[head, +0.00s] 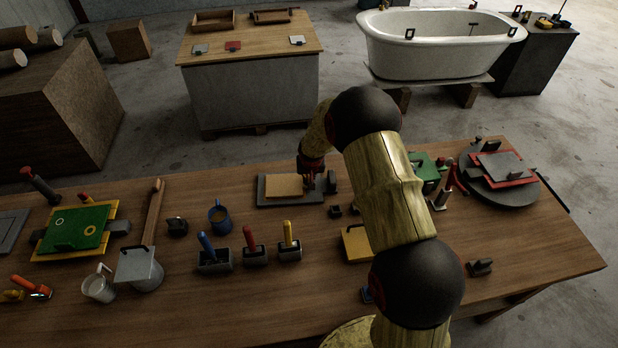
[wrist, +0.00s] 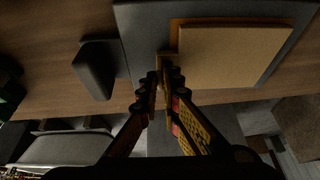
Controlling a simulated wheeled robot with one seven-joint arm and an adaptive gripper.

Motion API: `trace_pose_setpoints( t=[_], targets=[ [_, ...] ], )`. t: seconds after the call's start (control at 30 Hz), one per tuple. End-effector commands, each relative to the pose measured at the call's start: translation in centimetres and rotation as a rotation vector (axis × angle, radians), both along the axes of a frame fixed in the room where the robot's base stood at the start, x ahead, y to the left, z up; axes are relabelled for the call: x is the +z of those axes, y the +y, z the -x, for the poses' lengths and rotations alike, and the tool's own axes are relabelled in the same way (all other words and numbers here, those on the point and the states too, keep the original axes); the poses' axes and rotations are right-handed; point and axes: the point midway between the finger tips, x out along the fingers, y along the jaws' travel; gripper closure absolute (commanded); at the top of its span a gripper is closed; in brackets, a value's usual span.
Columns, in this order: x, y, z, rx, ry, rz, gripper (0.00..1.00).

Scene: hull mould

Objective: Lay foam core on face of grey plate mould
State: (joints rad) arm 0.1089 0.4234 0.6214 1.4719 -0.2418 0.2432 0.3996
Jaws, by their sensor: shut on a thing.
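The foam core (head: 283,186) is a flat tan rectangular slab over the face of the grey plate mould (head: 262,203) on the bench. In the wrist view the slab (wrist: 232,55) lies within the outline of the grey plate (wrist: 140,22), with a thin brown-orange border along two of its edges. My gripper (head: 311,178) is at the right end of the slab. In the wrist view its fingertips (wrist: 164,76) are shut on a small tan tab at the slab's edge. I cannot tell whether the slab's underside touches the plate everywhere.
A dark block (wrist: 97,68) stands close beside the plate. A blue mug (head: 219,218) and several coloured-handled tools in holders (head: 254,255) stand in front left. A yellow block (head: 356,243) lies nearer. A round dark stand (head: 502,190) with red and grey plates is at right.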

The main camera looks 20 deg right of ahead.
Motion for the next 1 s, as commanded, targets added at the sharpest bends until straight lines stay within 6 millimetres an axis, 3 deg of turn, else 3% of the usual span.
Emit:
trace_pose_setpoints(
  t=[0.4,0.43,0.77,1.0],
  targets=[
    [-0.09,0.00,-0.02,0.000,0.000,0.000,1.00],
    [-0.09,0.00,-0.02,0.000,0.000,0.000,0.93],
    [-0.09,0.00,-0.02,0.000,0.000,0.000,0.74],
    [-0.11,0.00,0.01,0.000,0.000,0.000,0.73]
  ],
)
